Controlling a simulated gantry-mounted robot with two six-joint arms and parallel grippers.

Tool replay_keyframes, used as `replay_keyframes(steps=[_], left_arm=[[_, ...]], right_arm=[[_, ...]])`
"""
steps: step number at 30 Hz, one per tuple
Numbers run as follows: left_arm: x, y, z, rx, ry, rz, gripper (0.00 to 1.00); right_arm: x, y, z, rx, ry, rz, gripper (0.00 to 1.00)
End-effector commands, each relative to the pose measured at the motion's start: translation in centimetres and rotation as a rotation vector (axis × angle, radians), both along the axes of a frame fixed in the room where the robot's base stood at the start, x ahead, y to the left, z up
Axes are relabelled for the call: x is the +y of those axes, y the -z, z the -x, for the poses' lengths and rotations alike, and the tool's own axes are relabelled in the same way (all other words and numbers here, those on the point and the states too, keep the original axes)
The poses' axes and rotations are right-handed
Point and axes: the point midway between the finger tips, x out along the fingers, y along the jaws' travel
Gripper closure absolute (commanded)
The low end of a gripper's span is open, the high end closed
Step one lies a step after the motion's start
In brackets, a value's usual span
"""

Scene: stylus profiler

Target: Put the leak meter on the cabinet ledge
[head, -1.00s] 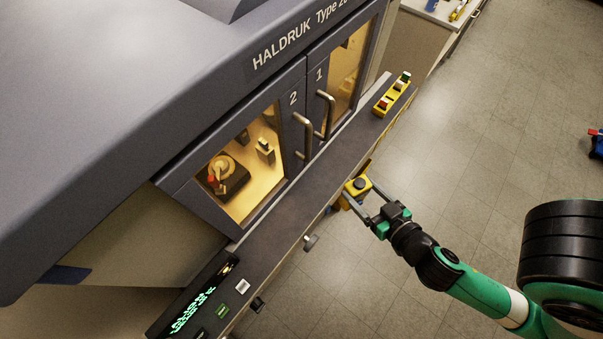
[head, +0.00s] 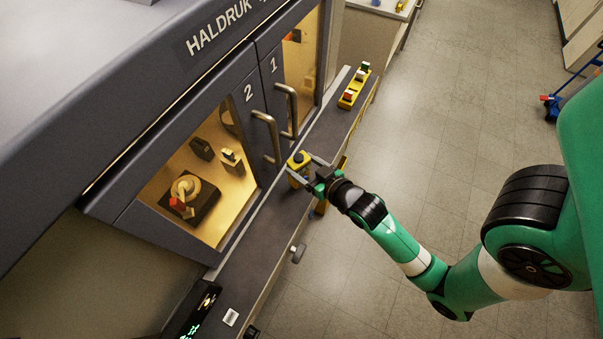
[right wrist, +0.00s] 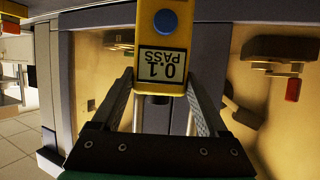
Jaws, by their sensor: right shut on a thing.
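In the right wrist view the yellow leak meter (right wrist: 165,30) shows a blue button and a label reading "0.1 PASS", upside down. My right gripper (head: 305,174) is shut on it, one finger on each side. The meter appears over the dark cabinet ledge (head: 262,240), in front of the doors; I cannot tell whether it touches the ledge. My left gripper is not in view.
Cabinet doors 2 and 1 have bar handles (head: 268,138) that stick out close to the meter. A knob (head: 298,253) juts from the ledge's front. The ledge between is mostly clear.

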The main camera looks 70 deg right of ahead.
Motion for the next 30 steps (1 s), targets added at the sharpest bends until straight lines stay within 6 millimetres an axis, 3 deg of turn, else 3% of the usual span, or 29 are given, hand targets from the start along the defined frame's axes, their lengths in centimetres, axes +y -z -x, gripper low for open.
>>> replay_keyframes(steps=[5, 11, 22, 23, 27, 30], left_arm=[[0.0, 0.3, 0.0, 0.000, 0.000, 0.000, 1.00], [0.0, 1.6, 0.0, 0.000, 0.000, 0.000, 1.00], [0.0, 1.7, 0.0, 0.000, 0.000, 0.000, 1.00], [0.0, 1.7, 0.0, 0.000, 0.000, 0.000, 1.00], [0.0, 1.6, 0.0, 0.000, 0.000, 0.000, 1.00], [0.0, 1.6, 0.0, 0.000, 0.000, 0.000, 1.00]], right_arm=[[-0.3, 0.5, -0.4, -0.002, 0.000, 0.001, 1.00], [-0.3, 3.7, -0.6, 0.000, -0.001, 0.000, 1.00], [-0.3, 4.1, -0.6, -0.001, -0.001, 0.000, 1.00], [-0.3, 4.2, -0.6, 0.001, 0.000, -0.001, 0.21], [-0.3, 4.1, -0.6, 0.000, 0.000, 0.000, 0.00], [-0.3, 4.1, -0.6, 0.000, 0.000, 0.000, 0.00]])
